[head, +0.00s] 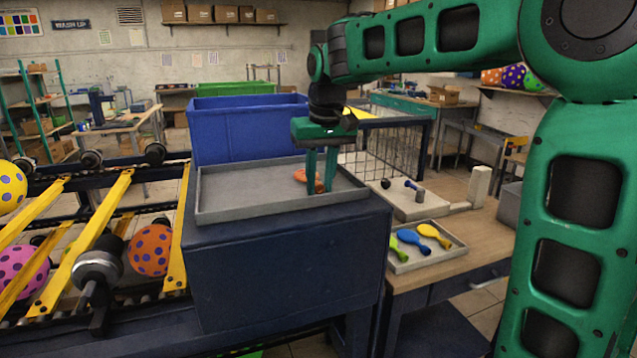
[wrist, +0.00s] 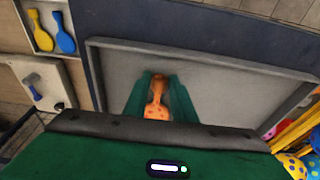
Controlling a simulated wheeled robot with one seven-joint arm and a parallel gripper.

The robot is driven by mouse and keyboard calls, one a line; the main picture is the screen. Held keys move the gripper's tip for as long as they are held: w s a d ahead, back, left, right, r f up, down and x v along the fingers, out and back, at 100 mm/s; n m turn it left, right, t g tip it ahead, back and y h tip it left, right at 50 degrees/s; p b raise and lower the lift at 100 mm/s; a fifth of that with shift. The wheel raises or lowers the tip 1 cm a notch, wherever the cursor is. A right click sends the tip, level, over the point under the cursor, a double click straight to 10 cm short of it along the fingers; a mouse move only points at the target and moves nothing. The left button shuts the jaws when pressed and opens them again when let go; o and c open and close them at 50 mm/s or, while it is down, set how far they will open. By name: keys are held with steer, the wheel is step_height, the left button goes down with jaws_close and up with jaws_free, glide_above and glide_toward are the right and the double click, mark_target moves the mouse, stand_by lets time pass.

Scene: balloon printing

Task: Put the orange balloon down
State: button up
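The orange balloon (wrist: 157,88), flat with darker dots, is between the two green fingers of my gripper (wrist: 160,82) in the wrist view. The fingers are close on both sides of it and appear to grip it. In the head view my gripper (head: 320,178) points straight down into the grey tray (head: 240,192), right of its middle. The orange balloon (head: 303,176) is low over the tray floor there, partly hidden by the fingers. I cannot tell for sure whether it touches the floor.
A blue bin (head: 245,130) stands behind the tray. A small tray (head: 420,262) with green, blue and yellow balloons is at right on a wooden table. Yellow conveyor rails with round dotted balloons (head: 150,250) lie at left. The tray's left half is clear.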

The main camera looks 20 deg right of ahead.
step_height(320, 180, up, 12)
steer(key=s, duration=0.2)
steer(key=shift+s+f, duration=0.15)
steer(key=shift+s, duration=0.05)
steer(key=s+d+f+m+g, duration=0.1)
steer(key=s+d+f+m, duration=0.1)
steer(key=s+d+f, duration=0.8)
steer(key=s+d+f+m+g, duration=0.1)
steer(key=s+d+f+m, duration=0.2)
steer(key=s+d+f, duration=0.55)
steer(key=s+a+f+m, duration=0.1)
steer(key=s+f, duration=0.8)
steer(key=s, duration=0.3)
steer(key=shift+s+a, duration=0.4)
